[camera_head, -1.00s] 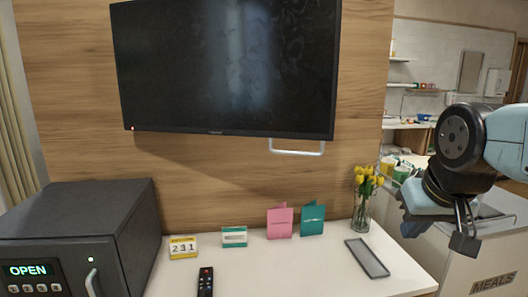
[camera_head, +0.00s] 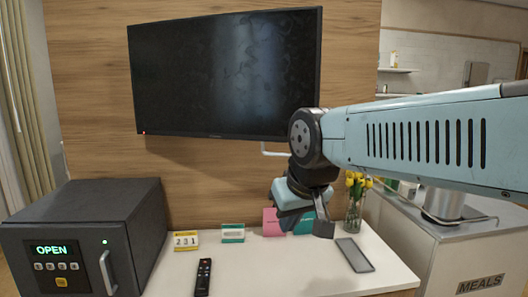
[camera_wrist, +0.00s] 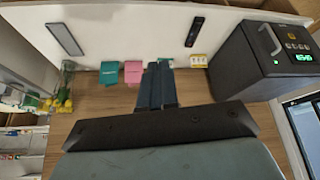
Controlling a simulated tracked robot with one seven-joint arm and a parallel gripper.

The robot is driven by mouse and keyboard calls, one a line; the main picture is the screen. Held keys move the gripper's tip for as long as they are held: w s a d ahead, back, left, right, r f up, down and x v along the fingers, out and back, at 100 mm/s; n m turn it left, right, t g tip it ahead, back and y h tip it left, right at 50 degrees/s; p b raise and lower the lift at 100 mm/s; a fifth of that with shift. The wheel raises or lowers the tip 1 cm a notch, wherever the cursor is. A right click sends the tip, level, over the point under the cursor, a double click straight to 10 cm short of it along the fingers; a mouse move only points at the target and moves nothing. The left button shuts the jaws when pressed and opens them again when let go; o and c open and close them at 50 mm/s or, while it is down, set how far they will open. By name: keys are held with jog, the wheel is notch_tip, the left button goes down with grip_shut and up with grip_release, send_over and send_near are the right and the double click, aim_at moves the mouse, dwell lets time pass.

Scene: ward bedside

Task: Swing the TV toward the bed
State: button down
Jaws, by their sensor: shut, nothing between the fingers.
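The TV (camera_head: 225,75) is a wide black screen in front of a wood panel, its face toward me and slightly angled. A pale handle (camera_head: 272,152) hangs under its lower right part, partly hidden by my arm. My gripper (camera_head: 323,228) is below and to the right of the handle, apart from it, pointing down in front of the cards. In the wrist view its fingers (camera_wrist: 158,68) are together and empty over the table edge. The bed is not in view.
A dark safe (camera_head: 85,235) reading OPEN stands at the left of the white table (camera_head: 265,275). A meals cart (camera_head: 465,275) is at right.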

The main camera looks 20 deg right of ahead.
jog(key=shift+a, duration=0.15)
jog(key=w+d+r+m+h, duration=0.1)
jog(key=w+d+r+m, duration=0.1)
jog(key=w, duration=0.5)
jog(key=w+d+r+m+g+h, duration=0.1)
jog(key=w+d+r+m, duration=0.2)
jog(key=w+d+r, duration=0.2)
jog(key=w+d+r+m+h, duration=0.1)
jog(key=w+d+r+m, duration=0.1)
jog(key=w+r, duration=0.4)
jog(key=w+d, duration=0.1)
jog(key=w, duration=0.3)
jog(key=shift+d+r, duration=0.2)
jog(key=shift+r, duration=0.2)
jog(key=shift+w, duration=0.1)
